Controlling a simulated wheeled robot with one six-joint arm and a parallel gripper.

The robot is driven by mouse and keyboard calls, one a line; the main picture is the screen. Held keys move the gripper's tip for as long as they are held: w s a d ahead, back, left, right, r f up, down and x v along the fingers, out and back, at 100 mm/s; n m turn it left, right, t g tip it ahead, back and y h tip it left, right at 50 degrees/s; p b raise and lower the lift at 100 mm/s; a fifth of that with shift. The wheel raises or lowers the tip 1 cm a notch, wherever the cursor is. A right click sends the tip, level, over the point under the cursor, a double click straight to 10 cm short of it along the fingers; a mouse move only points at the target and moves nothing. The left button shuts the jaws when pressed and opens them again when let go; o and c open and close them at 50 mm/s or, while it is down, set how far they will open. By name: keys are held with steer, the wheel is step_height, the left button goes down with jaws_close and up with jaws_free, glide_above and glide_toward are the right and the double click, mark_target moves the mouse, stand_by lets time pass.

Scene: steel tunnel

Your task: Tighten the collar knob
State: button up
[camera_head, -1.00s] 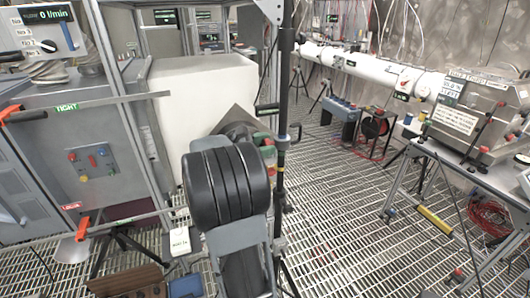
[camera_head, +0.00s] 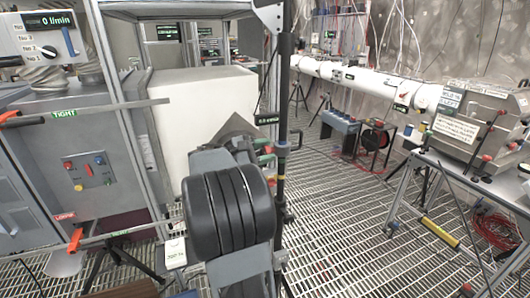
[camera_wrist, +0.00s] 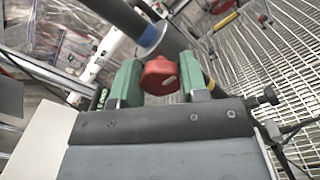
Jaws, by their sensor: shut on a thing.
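The red collar knob (camera_wrist: 160,76) sits beside the dark pole in the wrist view, just below the pole's grey collar (camera_wrist: 152,36). My gripper (camera_wrist: 158,84) has its two green fingers on either side of the knob and is shut on it. In the head view the same dark pole (camera_head: 282,95) stands upright, with a clamp-like collar (camera_head: 281,149) partway up. My gripper (camera_head: 266,154) is beside the pole there, mostly hidden behind my arm. The knob is not clearly seen in the head view.
A metal frame with orange-handled bars (camera_head: 110,108) stands left, carrying a green TIGHT label and a red LOOSE label. A white box (camera_head: 205,120) is behind my arm. A steel box on a bench (camera_head: 468,135) stands right. The grated floor (camera_head: 345,210) between is open.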

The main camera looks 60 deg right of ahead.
steer(key=o, duration=0.9)
steer(key=b+v, duration=0.1)
steer(key=v, duration=1.3)
steer(key=shift+b, duration=0.4)
